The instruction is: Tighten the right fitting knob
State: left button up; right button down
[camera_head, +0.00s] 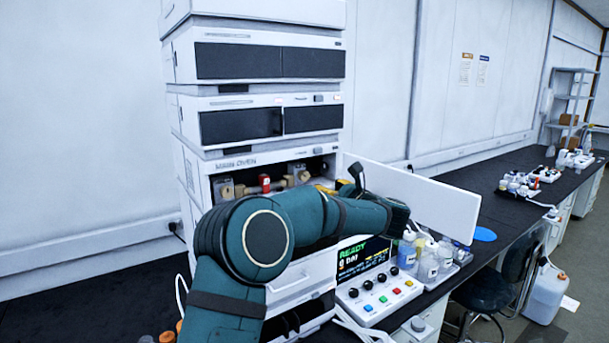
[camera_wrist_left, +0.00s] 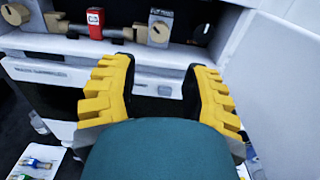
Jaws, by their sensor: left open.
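The right fitting knob (camera_wrist_left: 159,32) is a tan round knob on a grey block inside the open oven bay, at top centre of the left wrist view. In the head view the right knob (camera_head: 302,176) shows small above my arm. The left fitting knob (camera_wrist_left: 15,14) is at the upper left; it also shows in the head view (camera_head: 225,190). My left gripper (camera_wrist_left: 160,70) is open and empty, its two yellow-padded fingers apart, pointing at the bay below the right knob. In the head view only a yellow bit of it (camera_head: 325,189) shows behind my arm.
The white oven door (camera_head: 425,203) stands open to the right. A control box (camera_head: 380,297) and bottles (camera_head: 428,265) are on the right. The bench farther right has some clear room.

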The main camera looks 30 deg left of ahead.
aim_at(306, 177)
pick_arm(q)
jog(key=p+x, duration=0.2)
jog(key=x, duration=1)
jog(key=shift+p, duration=0.4)
jog(key=shift+o, duration=0.3)
